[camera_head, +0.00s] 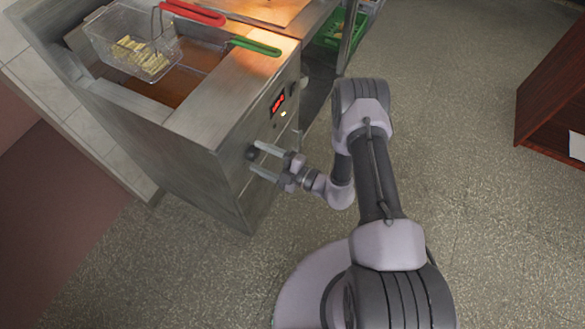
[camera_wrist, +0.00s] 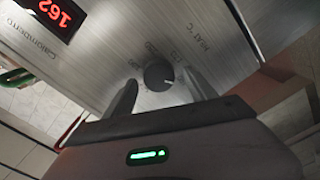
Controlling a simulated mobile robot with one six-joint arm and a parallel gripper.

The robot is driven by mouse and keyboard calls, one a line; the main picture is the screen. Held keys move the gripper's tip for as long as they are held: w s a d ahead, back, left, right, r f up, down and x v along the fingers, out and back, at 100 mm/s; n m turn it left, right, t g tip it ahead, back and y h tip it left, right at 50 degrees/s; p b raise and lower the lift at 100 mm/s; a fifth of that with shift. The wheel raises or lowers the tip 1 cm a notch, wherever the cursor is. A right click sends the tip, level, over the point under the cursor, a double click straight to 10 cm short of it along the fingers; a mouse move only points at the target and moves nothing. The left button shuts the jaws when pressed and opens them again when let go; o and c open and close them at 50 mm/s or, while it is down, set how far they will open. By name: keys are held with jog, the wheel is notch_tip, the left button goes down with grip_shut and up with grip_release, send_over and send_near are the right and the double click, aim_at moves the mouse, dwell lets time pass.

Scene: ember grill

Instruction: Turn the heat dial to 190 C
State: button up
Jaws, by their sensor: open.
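The heat dial is a dark round knob (camera_wrist: 158,75) on the fryer's steel front panel, with a light pointer mark and the lettering "HEAT °C" beside it. In the head view the dial (camera_head: 251,153) is a small dark spot at the tip of the upper finger. A red display (camera_wrist: 58,14) reads 162; it also shows on the panel in the head view (camera_head: 278,103). My gripper (camera_wrist: 163,92) is open, with one finger on each side of the dial. I cannot tell whether either finger touches it.
The fryer (camera_head: 195,125) holds a wire basket (camera_head: 130,42) of fries over brown oil. A red handle (camera_head: 192,13) and a green handle (camera_head: 255,46) reach over the top. A dark red cabinet (camera_head: 555,95) stands at the right. The floor between is clear.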

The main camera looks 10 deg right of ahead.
jog(key=p+v, duration=0.3)
jog(key=v, duration=1.4)
jog(key=shift+p, duration=0.3)
jog(key=s+a+r+n+g+h, duration=0.1)
jog(key=a+r+n+g+h, duration=0.15)
jog(key=r+n+g, duration=0.7)
jog(key=s+a+r+n+g+h, duration=0.1)
jog(key=a+r+n+g, duration=0.2)
jog(key=r+n, duration=1.2)
jog(key=s+d+r+n+t+h, duration=0.1)
jog(key=s+r+n+t+h, duration=0.2)
jog(key=r+n, duration=0.4)
jog(key=s+d+r+n+t+h, duration=0.1)
jog(key=s+r+n+t+h, duration=0.3)
jog(key=n, duration=1)
notch_tip(320, 180, up, 3)
jog(key=s+h, duration=0.1)
jog(key=s, duration=0.2)
jog(key=shift+r+h, duration=0.2)
jog(key=shift+h, duration=0.15)
